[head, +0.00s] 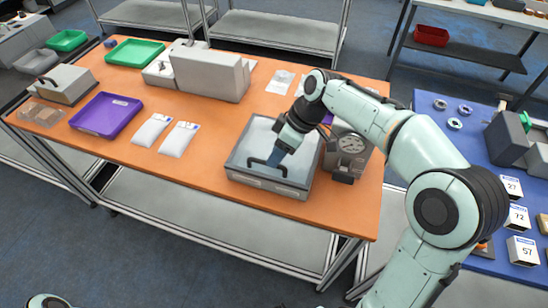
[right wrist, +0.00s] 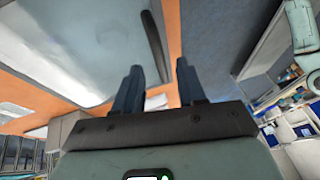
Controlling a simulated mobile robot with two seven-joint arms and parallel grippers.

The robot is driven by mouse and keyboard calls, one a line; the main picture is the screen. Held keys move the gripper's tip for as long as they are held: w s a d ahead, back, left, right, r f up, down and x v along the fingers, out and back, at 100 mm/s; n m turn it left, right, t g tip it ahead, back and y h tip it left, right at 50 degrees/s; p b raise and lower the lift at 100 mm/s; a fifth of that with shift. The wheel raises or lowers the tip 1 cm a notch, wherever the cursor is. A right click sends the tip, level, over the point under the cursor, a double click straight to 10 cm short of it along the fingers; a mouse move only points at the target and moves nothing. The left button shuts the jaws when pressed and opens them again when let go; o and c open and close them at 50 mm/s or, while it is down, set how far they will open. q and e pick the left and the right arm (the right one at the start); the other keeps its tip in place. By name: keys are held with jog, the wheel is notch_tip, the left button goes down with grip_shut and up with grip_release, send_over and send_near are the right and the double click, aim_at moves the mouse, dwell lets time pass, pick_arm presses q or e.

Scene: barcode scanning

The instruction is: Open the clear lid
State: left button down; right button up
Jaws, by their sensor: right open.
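The clear lid (head: 255,135) lies shut over a grey box (head: 263,188) at the right part of the orange table. Its dark bar handle (head: 262,165) is at the front edge. My right gripper (head: 277,160) reaches down over the lid, beside the right end of the handle. In the right wrist view its two fingers (right wrist: 157,82) are apart with nothing between them. The lid (right wrist: 85,40) and handle (right wrist: 154,45) lie ahead of the fingers; I cannot tell whether they touch. My left gripper is not in view.
A machine with a round dial (head: 352,147) stands close to the box's right. White packets (head: 178,140), a purple tray (head: 105,114) and a grey unit (head: 210,76) are to the left. The table (head: 225,120) is clear between packets and box.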

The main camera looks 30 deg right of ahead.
jog(key=shift+x, duration=1.15)
grip_shut()
jog(key=shift+r, duration=0.1)
